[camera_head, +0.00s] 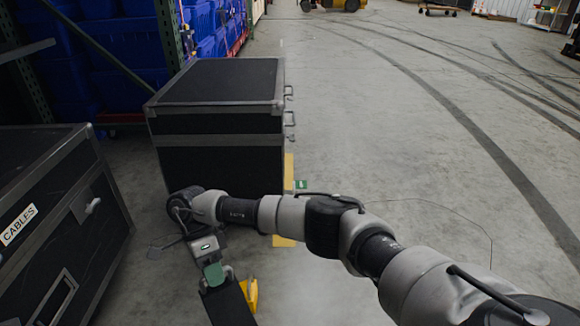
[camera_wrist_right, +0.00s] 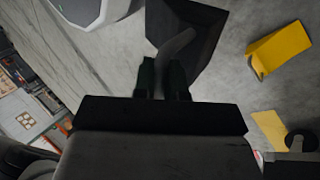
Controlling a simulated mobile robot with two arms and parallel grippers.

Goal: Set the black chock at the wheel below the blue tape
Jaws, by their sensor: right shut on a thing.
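My right gripper (camera_head: 213,272) reaches down in front of the black cases in the head view. It is shut on the black chock (camera_head: 228,306), which is cut off by the bottom edge. In the right wrist view the gripper's dark fingers (camera_wrist_right: 163,72) close on the grey curved handle of the black chock (camera_wrist_right: 205,40). The chock appears held over the floor; I cannot tell whether it touches. A dark round wheel (camera_wrist_right: 300,140) is partly visible at the lower right of the wrist view. I see no blue tape. My left gripper is not in view.
A yellow chock (camera_head: 250,292) lies beside the black one, also in the wrist view (camera_wrist_right: 280,48). Yellow floor tape (camera_head: 289,170) runs along the black case (camera_head: 215,110). The CABLES case (camera_head: 60,230) stands left. Open concrete (camera_head: 400,150) lies right.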

